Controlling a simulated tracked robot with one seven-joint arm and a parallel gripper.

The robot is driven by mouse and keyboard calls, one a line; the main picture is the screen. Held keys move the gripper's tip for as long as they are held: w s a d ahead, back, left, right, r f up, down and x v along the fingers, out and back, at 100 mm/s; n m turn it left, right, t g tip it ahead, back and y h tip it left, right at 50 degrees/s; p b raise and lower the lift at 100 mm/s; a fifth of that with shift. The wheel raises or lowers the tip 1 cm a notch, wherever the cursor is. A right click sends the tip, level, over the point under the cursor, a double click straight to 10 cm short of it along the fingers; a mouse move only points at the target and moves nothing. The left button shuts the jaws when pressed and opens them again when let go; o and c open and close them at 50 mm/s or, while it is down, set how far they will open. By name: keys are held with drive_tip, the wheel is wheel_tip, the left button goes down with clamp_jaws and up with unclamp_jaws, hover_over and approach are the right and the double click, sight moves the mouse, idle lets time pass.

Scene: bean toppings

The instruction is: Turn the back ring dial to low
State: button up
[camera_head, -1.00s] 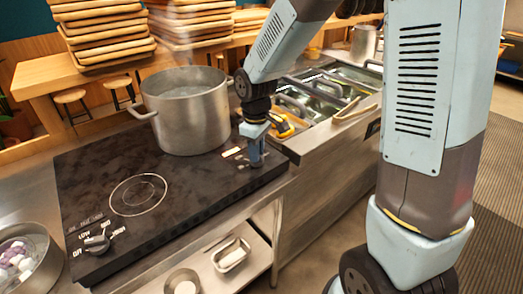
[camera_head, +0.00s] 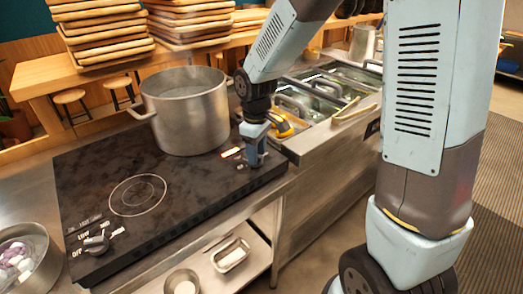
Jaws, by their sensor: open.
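The black cooktop (camera_head: 90,180) has two ring burners. A large steel pot (camera_head: 188,118) stands on the back one. The front dial (camera_head: 97,243) sits at the near left corner, beside printed labels that include LOW and OFF. My gripper (camera_head: 255,163) points down at the cooktop's right edge, right of the pot, where bright label marks (camera_head: 232,153) show. The back ring dial is hidden behind or between my fingers, so its setting cannot be read. Whether the fingers touch it cannot be told.
A steel bowl (camera_head: 22,262) with pale and purple pieces stands at the left. A counter with topping bins (camera_head: 320,95) lies right of the cooktop. Stacked wooden trays (camera_head: 100,40) stand behind. A lower shelf holds small metal containers (camera_head: 230,255). The cooktop's front is clear.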

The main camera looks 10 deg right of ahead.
wheel_tip(320, 180, up, 14)
drive_tip(key=shift+f, duration=0.2)
idle(0.4)
drive_tip(key=s+d+r+m+t, duration=0.2)
drive_tip(key=s+d+r+m, duration=0.2)
drive_tip(key=s+d, duration=0.5)
drive_tip(key=s+d+r+m+t, duration=0.3)
drive_tip(key=s+d+r+m, duration=0.1)
drive_tip(key=s+d+m, duration=0.3)
drive_tip(key=shift+s+d+t, duration=0.3)
drive_tip(key=shift+s+d, duration=0.55)
drive_tip(key=shift+d, duration=0.4)
